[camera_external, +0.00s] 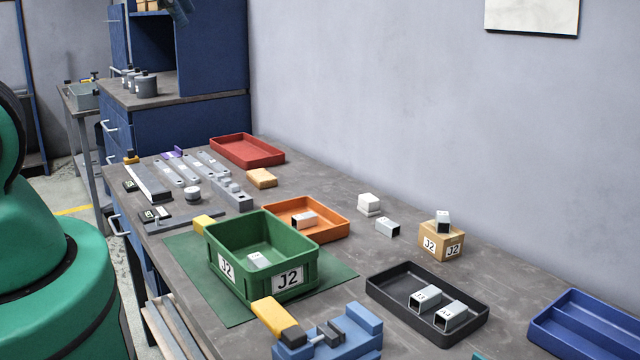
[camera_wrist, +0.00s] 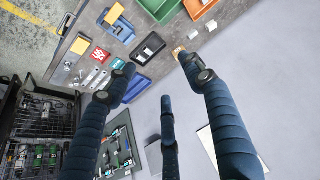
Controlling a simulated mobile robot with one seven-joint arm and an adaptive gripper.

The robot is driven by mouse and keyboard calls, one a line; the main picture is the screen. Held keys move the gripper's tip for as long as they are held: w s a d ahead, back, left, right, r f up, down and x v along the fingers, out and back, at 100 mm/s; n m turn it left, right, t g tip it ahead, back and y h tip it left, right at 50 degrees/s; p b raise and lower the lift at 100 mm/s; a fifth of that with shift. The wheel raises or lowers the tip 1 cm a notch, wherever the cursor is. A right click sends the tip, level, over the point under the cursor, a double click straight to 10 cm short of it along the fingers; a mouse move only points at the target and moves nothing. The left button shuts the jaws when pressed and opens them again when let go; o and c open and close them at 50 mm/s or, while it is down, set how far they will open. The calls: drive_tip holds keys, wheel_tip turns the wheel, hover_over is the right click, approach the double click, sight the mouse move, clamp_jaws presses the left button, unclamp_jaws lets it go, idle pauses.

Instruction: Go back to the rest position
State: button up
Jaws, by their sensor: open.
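My gripper (camera_wrist: 156,62) shows in the wrist view with its dark blue fingers spread wide and nothing between them. It is high above the bench, and the external view does not show it. A green bin (camera_external: 295,255) labelled J2 stands on a green mat (camera_external: 184,250) with a galvanized bracket (camera_external: 258,261) inside. A black tray (camera_external: 385,296) holds two brackets. An orange tray (camera_external: 328,231) holds one bracket (camera_external: 304,220). Another bracket (camera_external: 388,228) lies on the bare bench, and one (camera_external: 443,221) sits on a small cardboard box (camera_external: 436,246) labelled J2.
A blue vise (camera_external: 330,335) with a yellow handle stands at the front. A blue tray (camera_external: 590,325) is at right, a red tray (camera_external: 247,150) at the back. Metal bars and blocks crowd the back left. A wall runs behind the bench. A dark rack (camera_wrist: 40,125) shows in the wrist view.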

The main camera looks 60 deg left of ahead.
wheel_tip(320, 180, down, 11)
drive_tip(key=b, duration=1)
